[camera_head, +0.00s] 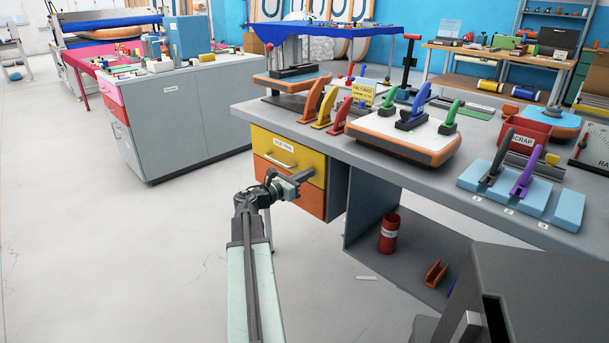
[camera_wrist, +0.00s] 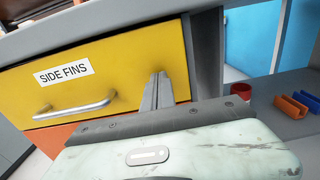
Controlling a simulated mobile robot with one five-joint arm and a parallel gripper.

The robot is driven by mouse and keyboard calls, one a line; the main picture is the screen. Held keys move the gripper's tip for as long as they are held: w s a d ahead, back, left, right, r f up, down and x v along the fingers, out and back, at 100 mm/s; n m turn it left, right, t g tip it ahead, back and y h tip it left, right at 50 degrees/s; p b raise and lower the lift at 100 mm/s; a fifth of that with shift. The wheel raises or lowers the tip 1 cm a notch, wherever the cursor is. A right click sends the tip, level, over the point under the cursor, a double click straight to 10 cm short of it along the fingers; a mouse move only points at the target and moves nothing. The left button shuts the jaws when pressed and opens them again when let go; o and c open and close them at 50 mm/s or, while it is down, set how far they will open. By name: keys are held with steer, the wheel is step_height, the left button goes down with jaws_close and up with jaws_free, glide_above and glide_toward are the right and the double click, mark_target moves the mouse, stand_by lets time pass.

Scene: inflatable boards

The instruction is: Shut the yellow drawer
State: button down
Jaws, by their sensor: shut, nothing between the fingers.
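The yellow drawer (camera_head: 270,139) is the top drawer under the left end of the grey workbench. It has a "SIDE FINS" label and a silver bar handle. In the wrist view its front (camera_wrist: 115,58) fills the upper left, and its handle (camera_wrist: 75,108) is left of my fingers. The front looks flush or nearly flush with the cabinet; I cannot tell if a small gap remains. My gripper (camera_head: 308,175) is shut and empty. Its fingertips (camera_wrist: 159,76) are at the right part of the yellow front, right of the handle; I cannot tell whether they touch it.
An orange drawer (camera_head: 298,195) sits directly below. The grey bench top (camera_head: 440,178) overhangs the drawers and carries colored fins and boards. A red bin (camera_head: 389,233) and orange bracket (camera_head: 435,272) stand on the lower shelf. The floor (camera_head: 120,240) at left is clear.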

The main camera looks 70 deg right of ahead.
steer(key=v, duration=1.3)
steer(key=shift+w, duration=0.3)
